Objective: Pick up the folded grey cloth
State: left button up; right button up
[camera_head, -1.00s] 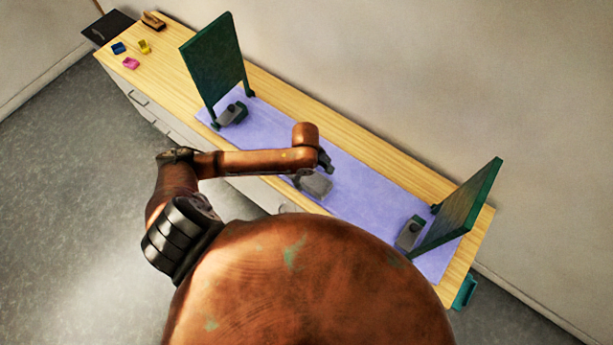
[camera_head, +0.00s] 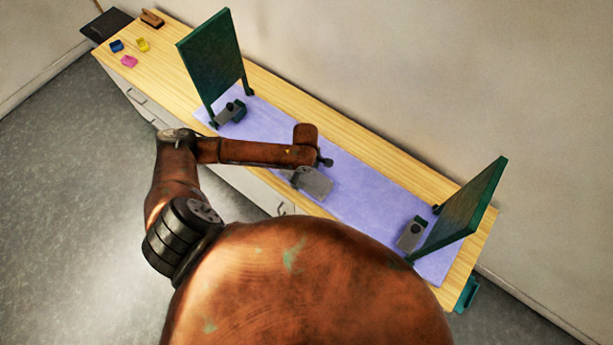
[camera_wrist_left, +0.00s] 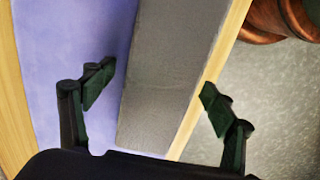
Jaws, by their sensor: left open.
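The folded grey cloth (camera_head: 316,183) lies on the purple mat near the table's front edge, beside my left arm. In the left wrist view the grey cloth (camera_wrist_left: 168,70) is a flat, long strip running up between the fingers. My left gripper (camera_wrist_left: 157,83) is open, one finger over the mat and the other past the wooden edge, with the cloth showing between them. No grip on the cloth shows. In the head view the left gripper (camera_head: 324,162) is small and mostly hidden by my own arm. My right gripper is out of view.
The purple mat (camera_head: 365,193) lies along the wooden table (camera_head: 365,145). Green upright boards stand on the left (camera_head: 212,58) and right (camera_head: 462,212), each with a grey clamp-like block at its foot. Small blue, yellow and pink items sit at the far left.

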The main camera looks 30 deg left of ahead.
pick_arm(q)
jog(key=shift+c, duration=0.4)
jog(key=c, duration=1.2)
jog(key=shift+r, duration=0.1)
